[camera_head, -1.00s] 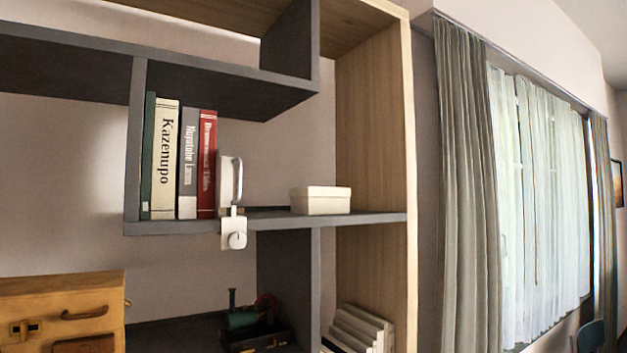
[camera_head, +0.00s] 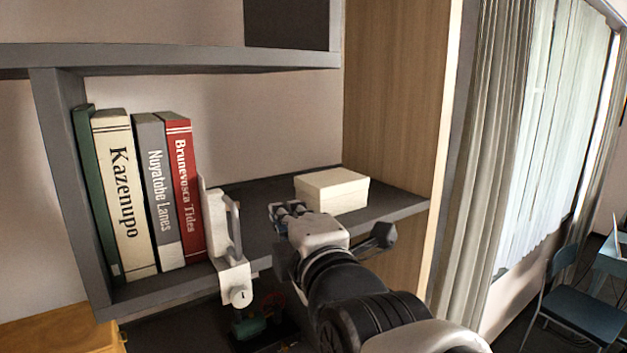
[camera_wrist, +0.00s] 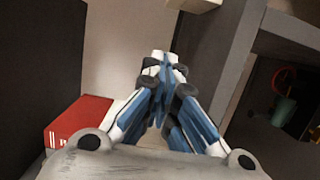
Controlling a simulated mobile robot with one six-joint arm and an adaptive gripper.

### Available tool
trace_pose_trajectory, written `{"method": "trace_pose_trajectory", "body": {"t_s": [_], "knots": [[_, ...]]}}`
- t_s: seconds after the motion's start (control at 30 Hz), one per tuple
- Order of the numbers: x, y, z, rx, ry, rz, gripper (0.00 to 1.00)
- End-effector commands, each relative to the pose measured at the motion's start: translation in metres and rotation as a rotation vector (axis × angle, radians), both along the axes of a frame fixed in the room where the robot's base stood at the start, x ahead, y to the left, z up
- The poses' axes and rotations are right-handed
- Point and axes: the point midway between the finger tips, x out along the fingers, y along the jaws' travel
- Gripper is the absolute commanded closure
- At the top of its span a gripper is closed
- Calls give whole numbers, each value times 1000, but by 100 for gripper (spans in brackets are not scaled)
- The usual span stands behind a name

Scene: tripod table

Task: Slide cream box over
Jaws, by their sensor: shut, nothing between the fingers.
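The cream box (camera_head: 332,191) is a low, lidded box standing upright on the dark grey shelf (camera_head: 392,205), towards its right end. My gripper (camera_head: 288,210) is over the shelf's front part, left of the box and slightly nearer the camera. The head view shows a small gap between fingers and box. In the wrist view my gripper (camera_wrist: 161,68) has its blue and white fingers brought together, with nothing between them. A cream piece at the top edge of the wrist view (camera_wrist: 194,4) looks like part of the box; the rest is cut off.
Left of my gripper stands a white bookend (camera_head: 219,225) with a dial clamp. It is beside several upright books, the red one (camera_head: 184,185) nearest. A wooden side panel (camera_head: 395,100) bounds the shelf's right. A toy engine (camera_head: 255,325) is below.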

Motion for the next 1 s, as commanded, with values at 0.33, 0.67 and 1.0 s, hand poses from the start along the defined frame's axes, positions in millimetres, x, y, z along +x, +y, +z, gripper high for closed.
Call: {"method": "trace_pose_trajectory", "body": {"t_s": [0.33,0.67,1.0], "knots": [[55,20,-1,-1,5,0,100],[103,15,1,0,1,-5,100],[113,-1,-1,1,3,-1,100]]}}
